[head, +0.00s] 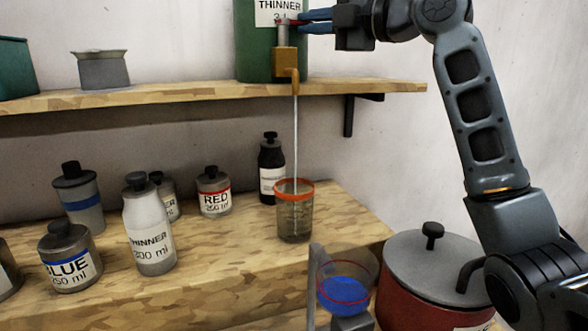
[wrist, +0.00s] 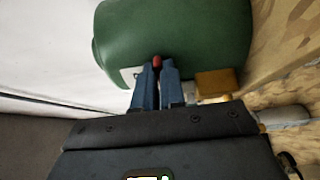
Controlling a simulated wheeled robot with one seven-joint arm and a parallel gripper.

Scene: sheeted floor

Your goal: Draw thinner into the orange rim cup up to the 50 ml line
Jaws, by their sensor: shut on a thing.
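The green thinner drum (head: 256,50) stands on the upper shelf, its brass tap (head: 286,62) overhanging the front edge. My gripper (head: 303,21) is shut on the tap's handle, whose red tip (wrist: 157,61) shows between the blue fingers in the wrist view. A thin pale stream (head: 295,130) runs from the spout straight down into the orange rim cup (head: 294,222). The cup stands upright on the lower bench near its right end, under the spout. It is clear and looks greyish inside. Its liquid level and 50 ml line are too small to read.
A dark bottle (head: 271,168) stands just behind the cup. A RED jar (head: 214,192), a white THINNER bottle (head: 149,226) and a BLUE jar (head: 69,256) stand to the left. A clear cup with blue contents (head: 344,291) and a red lidded pot (head: 425,283) are in front.

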